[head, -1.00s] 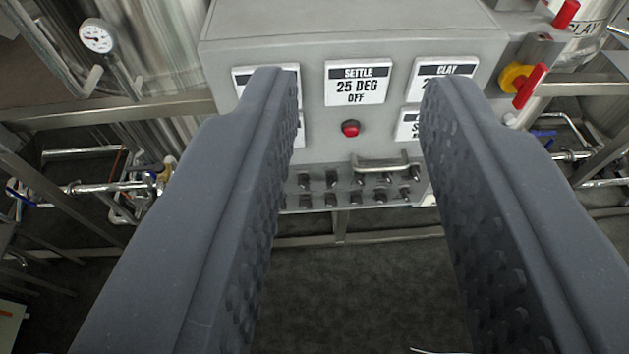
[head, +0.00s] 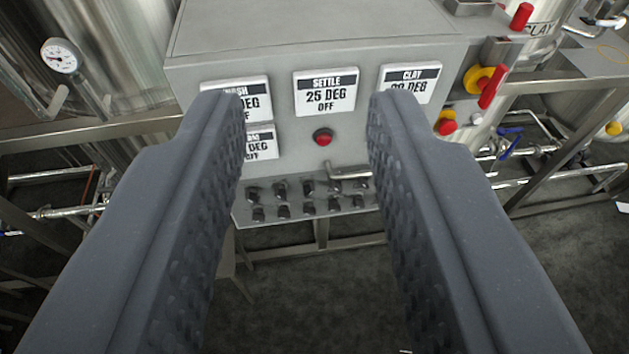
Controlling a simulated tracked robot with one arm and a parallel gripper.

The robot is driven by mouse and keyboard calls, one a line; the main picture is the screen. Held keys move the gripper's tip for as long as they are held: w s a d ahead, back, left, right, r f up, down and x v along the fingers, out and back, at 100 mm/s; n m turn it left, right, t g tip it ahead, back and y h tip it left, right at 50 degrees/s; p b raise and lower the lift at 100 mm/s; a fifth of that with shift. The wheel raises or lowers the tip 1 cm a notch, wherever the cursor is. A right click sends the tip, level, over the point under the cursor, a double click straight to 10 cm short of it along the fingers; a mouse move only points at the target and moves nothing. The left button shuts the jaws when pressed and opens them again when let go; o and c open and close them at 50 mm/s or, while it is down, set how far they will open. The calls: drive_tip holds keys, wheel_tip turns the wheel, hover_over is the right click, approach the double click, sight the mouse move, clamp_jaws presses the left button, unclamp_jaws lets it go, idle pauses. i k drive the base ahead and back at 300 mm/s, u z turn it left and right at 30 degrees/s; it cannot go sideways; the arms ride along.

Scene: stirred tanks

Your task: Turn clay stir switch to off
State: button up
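The grey control box (head: 310,38) stands ahead with label plates on its front. The clay plate (head: 410,82) is at the upper right, partly covered by my right finger. Its reading is partly hidden. Several small dark switches (head: 307,188) sit in two rows on the box's lower ledge. I cannot tell which one is the clay stir switch; some may be behind my right finger. My gripper (head: 305,105) is open and empty, its two fingers apart in front of the box.
The settle plate (head: 326,92) reads 25 DEG OFF, above a red button (head: 323,137). A metal handle (head: 350,172) juts out above the switches. Pipes and frames flank the box; floor lies below.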

sight(308, 186)
drive_tip(key=u, duration=0.4)
drive_tip(key=k, duration=0.95)
drive_tip(key=z, duration=0.7)
drive_tip(key=i, duration=1)
drive_tip(key=u, duration=0.05)
